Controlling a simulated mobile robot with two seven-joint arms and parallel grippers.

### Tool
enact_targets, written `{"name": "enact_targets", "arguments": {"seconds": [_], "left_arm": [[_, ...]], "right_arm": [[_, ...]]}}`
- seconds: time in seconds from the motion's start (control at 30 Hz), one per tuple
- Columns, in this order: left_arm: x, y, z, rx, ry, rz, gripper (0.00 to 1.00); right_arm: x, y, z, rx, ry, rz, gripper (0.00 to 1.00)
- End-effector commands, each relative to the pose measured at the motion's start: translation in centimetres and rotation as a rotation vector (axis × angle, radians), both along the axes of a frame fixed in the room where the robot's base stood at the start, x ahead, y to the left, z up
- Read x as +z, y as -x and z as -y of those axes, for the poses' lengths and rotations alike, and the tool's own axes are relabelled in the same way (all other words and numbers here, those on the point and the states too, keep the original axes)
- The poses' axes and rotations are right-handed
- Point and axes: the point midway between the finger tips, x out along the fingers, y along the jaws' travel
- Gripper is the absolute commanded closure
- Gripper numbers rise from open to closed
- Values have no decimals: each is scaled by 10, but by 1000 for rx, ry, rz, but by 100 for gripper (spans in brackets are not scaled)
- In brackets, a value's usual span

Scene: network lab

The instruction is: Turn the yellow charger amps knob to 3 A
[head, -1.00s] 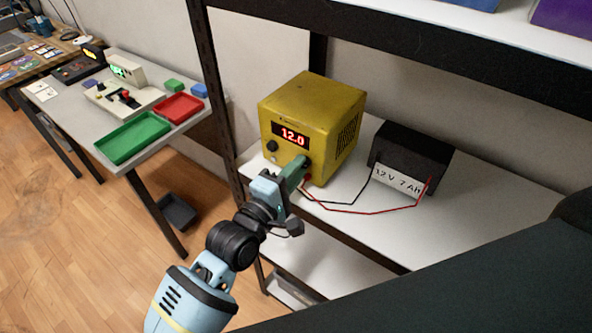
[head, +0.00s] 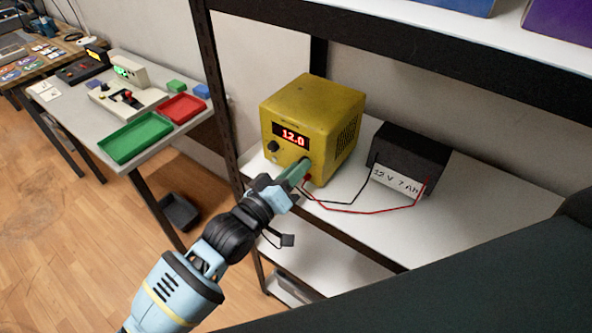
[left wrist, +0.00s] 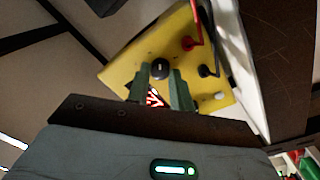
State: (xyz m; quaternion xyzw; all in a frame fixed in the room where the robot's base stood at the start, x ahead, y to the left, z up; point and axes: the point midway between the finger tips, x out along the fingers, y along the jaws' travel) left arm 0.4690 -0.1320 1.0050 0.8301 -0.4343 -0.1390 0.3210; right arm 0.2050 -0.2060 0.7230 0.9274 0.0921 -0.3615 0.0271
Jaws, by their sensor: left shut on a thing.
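The yellow charger (head: 285,110) stands on the white shelf, its red display (head: 291,135) reading 12.0. My left gripper (head: 300,170) reaches the lower right of its front. In the left wrist view the green fingers (left wrist: 161,76) are shut on a round black knob (left wrist: 160,66) with a small pale mark. The display (left wrist: 154,97) shows partly between the fingers. The knob's scale and labels are too small or hidden to read. My right gripper is not in view.
A black 12 V 7 Ah battery (head: 410,155) stands right of the charger, joined by a red lead (head: 365,212) and a black lead. A dark shelf post (head: 215,100) rises at left. A table with green (head: 135,140) and red trays is further left.

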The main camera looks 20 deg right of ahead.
Motion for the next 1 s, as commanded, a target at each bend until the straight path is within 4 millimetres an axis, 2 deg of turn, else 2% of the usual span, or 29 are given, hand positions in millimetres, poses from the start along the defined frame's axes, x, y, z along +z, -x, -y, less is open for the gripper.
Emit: {"name": "enact_targets", "arguments": {"seconds": [0.47,1.0], "left_arm": [[3,-1,0,0,-278,361,100],[3,0,0,0,-594,764,100]], "right_arm": [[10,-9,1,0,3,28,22],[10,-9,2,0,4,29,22]]}}
